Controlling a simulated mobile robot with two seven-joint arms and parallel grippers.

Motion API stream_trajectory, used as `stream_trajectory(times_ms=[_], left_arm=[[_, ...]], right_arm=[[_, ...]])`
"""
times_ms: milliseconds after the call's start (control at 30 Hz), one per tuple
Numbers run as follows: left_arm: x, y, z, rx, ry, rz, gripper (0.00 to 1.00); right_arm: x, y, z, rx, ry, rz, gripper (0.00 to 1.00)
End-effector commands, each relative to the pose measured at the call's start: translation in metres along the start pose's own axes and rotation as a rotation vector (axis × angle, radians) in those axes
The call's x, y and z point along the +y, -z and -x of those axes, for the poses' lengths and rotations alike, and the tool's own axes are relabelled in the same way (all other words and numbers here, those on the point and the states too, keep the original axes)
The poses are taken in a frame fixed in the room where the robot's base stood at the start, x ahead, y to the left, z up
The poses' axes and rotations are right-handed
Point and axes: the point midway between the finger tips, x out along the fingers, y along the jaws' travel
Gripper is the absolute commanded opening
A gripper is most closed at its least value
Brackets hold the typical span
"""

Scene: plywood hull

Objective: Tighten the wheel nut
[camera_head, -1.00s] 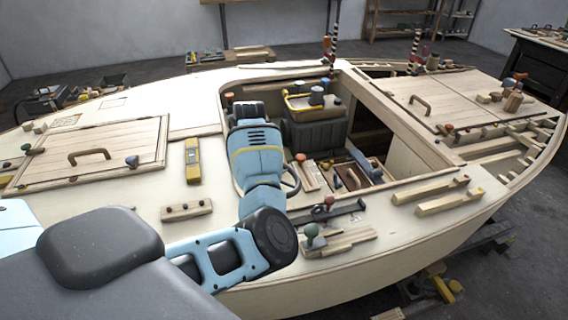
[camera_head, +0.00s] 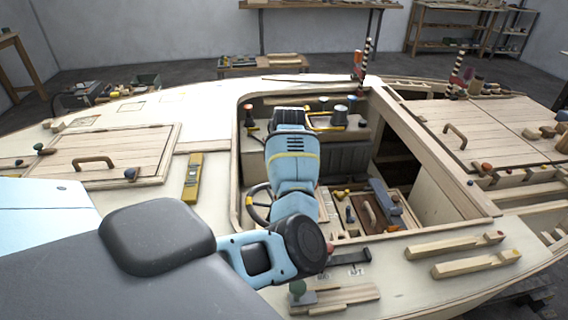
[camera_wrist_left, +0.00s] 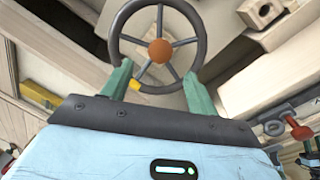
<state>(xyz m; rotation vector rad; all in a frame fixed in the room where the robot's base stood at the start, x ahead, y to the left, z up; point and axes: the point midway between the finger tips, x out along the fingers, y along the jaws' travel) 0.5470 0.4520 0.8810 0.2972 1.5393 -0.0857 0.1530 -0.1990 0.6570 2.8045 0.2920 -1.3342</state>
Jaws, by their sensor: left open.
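The steering wheel (camera_wrist_left: 115,39) has a dark rim and spokes. The round orange-brown wheel nut (camera_wrist_left: 160,51) sits at its hub. My left gripper (camera_wrist_left: 158,88) is open, its two green fingers apart at the lower part of the wheel, below the nut in the wrist view. The fingers hold nothing; whether they touch the rim I cannot tell. In the head view part of the wheel (camera_head: 251,212) shows left of my left forearm in the cockpit; the nut and my left fingers are hidden there. My right gripper is not in view.
The cockpit is bounded by a wooden coaming (camera_head: 430,152). A tool box (camera_head: 366,212) lies right of my forearm. A yellow level (camera_head: 193,178) and a hatch (camera_head: 125,148) lie on the left deck. Wooden battens (camera_head: 455,245) lie on the right deck.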

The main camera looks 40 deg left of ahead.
Motion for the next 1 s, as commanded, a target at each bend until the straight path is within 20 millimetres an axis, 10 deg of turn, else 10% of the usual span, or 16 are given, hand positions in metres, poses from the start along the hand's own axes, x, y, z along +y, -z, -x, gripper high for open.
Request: stream_trajectory(times_ms=[500, 900, 1000], left_arm=[[0.0, 0.001, -0.068, 0.003, 0.001, 0.0, 0.59], [0.0, 0.0, -0.074, 0.0, 0.001, 0.001, 0.59], [0.0, 0.0, -0.074, 0.0, 0.001, 0.0, 0.46]], right_arm=[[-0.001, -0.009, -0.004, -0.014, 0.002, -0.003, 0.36], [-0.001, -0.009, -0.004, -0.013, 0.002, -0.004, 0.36], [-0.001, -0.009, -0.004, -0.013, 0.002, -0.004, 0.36]])
